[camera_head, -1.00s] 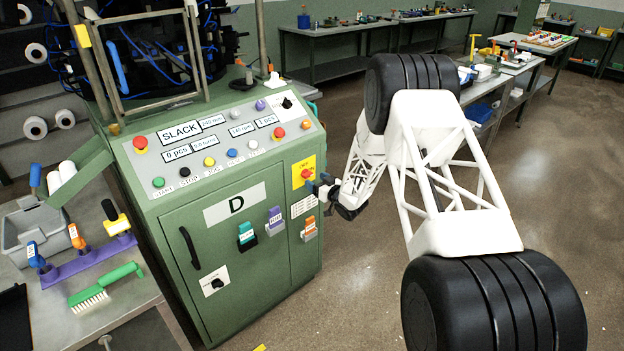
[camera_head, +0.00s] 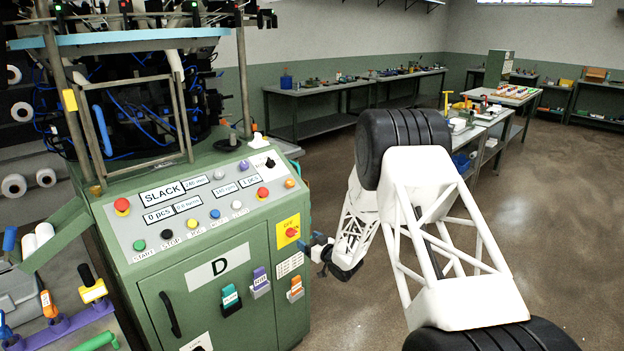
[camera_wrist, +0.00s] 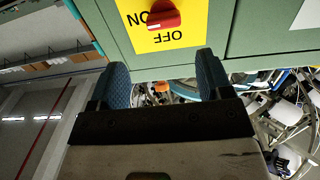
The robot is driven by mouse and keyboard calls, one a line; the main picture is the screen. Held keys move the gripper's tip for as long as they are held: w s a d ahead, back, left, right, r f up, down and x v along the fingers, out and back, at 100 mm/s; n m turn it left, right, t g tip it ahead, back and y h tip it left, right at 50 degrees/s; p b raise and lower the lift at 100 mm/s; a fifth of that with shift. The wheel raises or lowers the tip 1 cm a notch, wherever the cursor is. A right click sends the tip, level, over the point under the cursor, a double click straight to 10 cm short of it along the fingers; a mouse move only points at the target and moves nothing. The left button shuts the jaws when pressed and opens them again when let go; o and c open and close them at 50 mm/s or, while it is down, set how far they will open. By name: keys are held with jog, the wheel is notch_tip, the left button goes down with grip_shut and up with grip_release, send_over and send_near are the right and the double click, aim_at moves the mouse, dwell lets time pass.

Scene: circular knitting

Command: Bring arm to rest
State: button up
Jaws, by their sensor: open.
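My gripper (camera_head: 318,246) is in front of the right part of the green machine's front, close to the yellow switch plate (camera_head: 289,231). In the wrist view its two blue fingers (camera_wrist: 163,75) stand wide apart with nothing between them. Beyond them is the red rotary knob (camera_wrist: 152,16) on the yellow plate, marked ON and OFF. The knob lies roughly crosswise, its left end beside the word ON. The fingers appear apart from the knob. My white lattice arm is bent and extends across the right middle of the head view.
The green machine cabinet (camera_head: 205,275) carries a button panel (camera_head: 200,205) and coloured tags. A side bench with a purple rack (camera_head: 70,332) stands at left. Workbenches (camera_head: 340,88) line the back wall. The floor (camera_head: 570,220) at right is open.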

jog(key=s+d+r+m+h, duration=0.1)
jog(key=s+d+r+h, duration=0.2)
jog(key=r, duration=0.5)
jog(key=s+d+r+m+h, duration=0.2)
jog(key=d+r+h, duration=0.25)
jog(key=r, duration=0.35)
jog(key=s+d+r+m+g+h, duration=0.1)
jog(key=s+d+r+h, duration=0.1)
jog(key=s+d+r, duration=0.3)
jog(key=s+d+r+m+g+h, duration=0.1)
jog(key=s+d+r, duration=0.2)
jog(key=s+r, duration=0.35)
jog(key=s+d+r+m+g+h, duration=0.1)
jog(key=s+d+r+g, duration=0.15)
jog(key=s, duration=0.85)
jog(key=s+d+r+m+g+h, duration=0.1)
jog(key=s+d+r+m+h, duration=0.15)
jog(key=s, duration=0.85)
jog(key=s+g+y, duration=0.1)
jog(key=s+g, duration=0.3)
jog(key=s, duration=2.1)
jog(key=shift+s+a+g, duration=0.15)
jog(key=shift+s+g, duration=0.15)
jog(key=shift+g, duration=0.05)
jog(key=shift+w+r+y, duration=0.15)
jog(key=shift+y, duration=0.15)
jog(key=shift+c, duration=0.2)
